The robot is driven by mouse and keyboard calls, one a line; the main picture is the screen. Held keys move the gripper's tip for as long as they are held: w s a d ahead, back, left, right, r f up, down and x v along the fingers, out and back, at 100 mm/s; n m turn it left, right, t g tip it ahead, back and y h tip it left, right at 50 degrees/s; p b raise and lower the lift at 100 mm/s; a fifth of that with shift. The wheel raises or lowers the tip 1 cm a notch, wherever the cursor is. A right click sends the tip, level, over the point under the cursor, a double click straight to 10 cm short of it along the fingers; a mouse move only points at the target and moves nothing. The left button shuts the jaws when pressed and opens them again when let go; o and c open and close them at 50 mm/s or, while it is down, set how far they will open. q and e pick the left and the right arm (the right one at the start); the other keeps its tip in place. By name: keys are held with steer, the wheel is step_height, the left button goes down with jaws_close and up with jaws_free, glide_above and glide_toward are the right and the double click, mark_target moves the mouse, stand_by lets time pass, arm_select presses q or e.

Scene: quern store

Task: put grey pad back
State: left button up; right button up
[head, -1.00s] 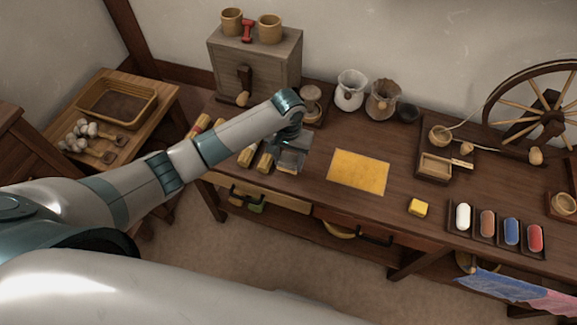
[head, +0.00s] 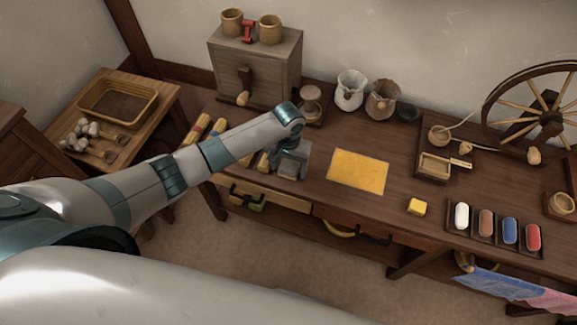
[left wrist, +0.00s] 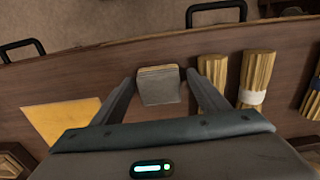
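The grey pad (head: 288,171) lies on the dark workbench near its front edge, left of the yellow mat. In the left wrist view the pad (left wrist: 158,86) is a small block with a grey face and a tan edge, between my fingers. My left gripper (head: 291,160) is over it, pointing down. In the left wrist view the left gripper (left wrist: 160,82) is open, with a narrow gap visible on each side of the pad. My right gripper is not in view.
Straw bundles (left wrist: 257,78) lie close beside the gripper. The yellow mat (head: 357,172) is to the right, then a yellow block (head: 416,206). White (head: 461,216), brown (head: 485,222), blue (head: 510,231) and red (head: 533,237) pieces sit in dark trays. Jars (head: 351,90) stand behind.

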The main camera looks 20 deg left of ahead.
mark_target(288, 166)
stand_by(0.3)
arm_select(q)
step_height(288, 166, up, 12)
steer(key=b, duration=0.1)
steer(key=shift+r, duration=0.15)
stand_by(0.4)
stand_by(0.6)
